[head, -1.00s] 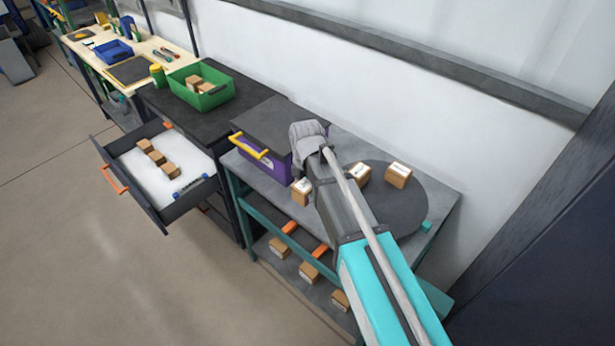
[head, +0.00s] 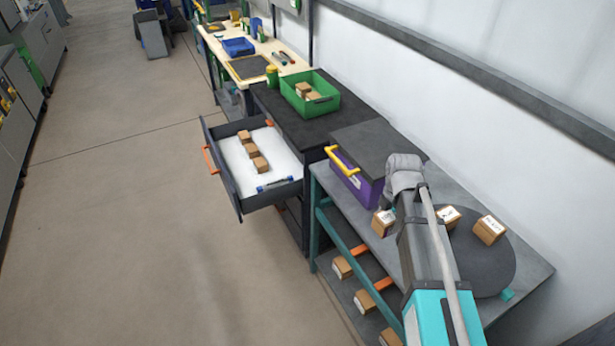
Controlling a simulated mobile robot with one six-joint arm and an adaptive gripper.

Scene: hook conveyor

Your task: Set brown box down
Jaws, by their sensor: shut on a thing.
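In the head view, my arm's wrist (head: 405,176) is over the near workbench, close to the right side of the purple bin. My jaws are hidden behind my own arm, so their hold does not show. One brown box (head: 383,223) with a white label shows just left of my arm; I cannot tell whether it rests on the bench or is held. Two more labelled brown boxes, one near my arm (head: 449,217) and one farther right (head: 490,230), sit on the dark round plate (head: 485,268).
The purple bin (head: 350,176) with a yellow handle stands on the grey bench. Several boxes lie on the lower shelf (head: 345,290). An open drawer (head: 233,190) holds brown boxes. A green crate (head: 330,105) holds more boxes. The floor at left is clear.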

